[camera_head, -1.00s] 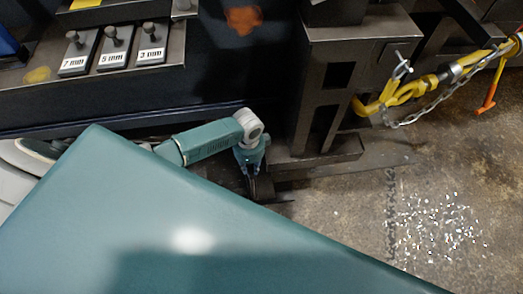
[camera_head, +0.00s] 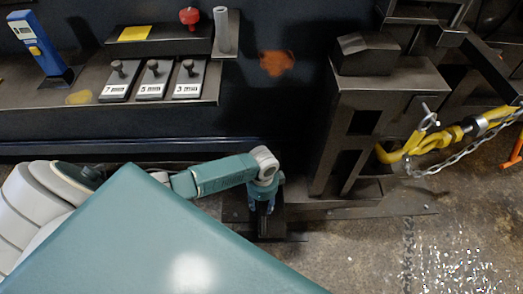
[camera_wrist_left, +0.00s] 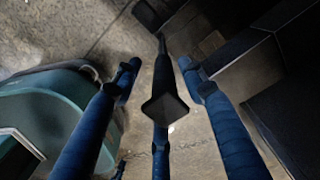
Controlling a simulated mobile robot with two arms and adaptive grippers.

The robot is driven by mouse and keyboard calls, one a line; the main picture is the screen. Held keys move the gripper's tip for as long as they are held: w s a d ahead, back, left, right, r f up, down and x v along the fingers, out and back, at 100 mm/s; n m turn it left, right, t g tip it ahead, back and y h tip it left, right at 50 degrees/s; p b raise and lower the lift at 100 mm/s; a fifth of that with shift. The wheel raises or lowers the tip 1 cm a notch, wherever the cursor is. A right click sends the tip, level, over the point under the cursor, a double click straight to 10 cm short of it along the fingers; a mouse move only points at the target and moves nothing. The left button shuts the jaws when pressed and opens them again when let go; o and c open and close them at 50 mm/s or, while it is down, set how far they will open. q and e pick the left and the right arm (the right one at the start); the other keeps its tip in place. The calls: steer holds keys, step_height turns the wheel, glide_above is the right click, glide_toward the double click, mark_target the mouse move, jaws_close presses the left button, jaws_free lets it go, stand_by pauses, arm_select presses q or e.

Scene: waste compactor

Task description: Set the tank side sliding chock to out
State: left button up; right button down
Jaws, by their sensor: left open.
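My left gripper (camera_head: 262,208) points down at the foot of the dark metal stand, close to the floor. In the left wrist view my left gripper (camera_wrist_left: 160,80) is open, with one blue finger on each side of a dark upright handle with a square end (camera_wrist_left: 165,109). The handle seems to belong to the sliding chock; gaps show between it and both fingers. In the head view the chock (camera_head: 268,231) seems to be the dark low piece under the gripper, mostly hidden by it. Whether it is in or out I cannot tell. My right gripper is not in view.
The dark metal stand (camera_head: 385,100) rises just right of the gripper. A yellow hook with a chain (camera_head: 415,148) hangs at its right. Concrete floor (camera_head: 360,255) is open at lower right.

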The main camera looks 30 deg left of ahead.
arm_select(q)
step_height(320, 180, up, 12)
steer(key=shift+a+f, duration=0.1)
steer(key=shift+f, duration=0.05)
stand_by(0.6)
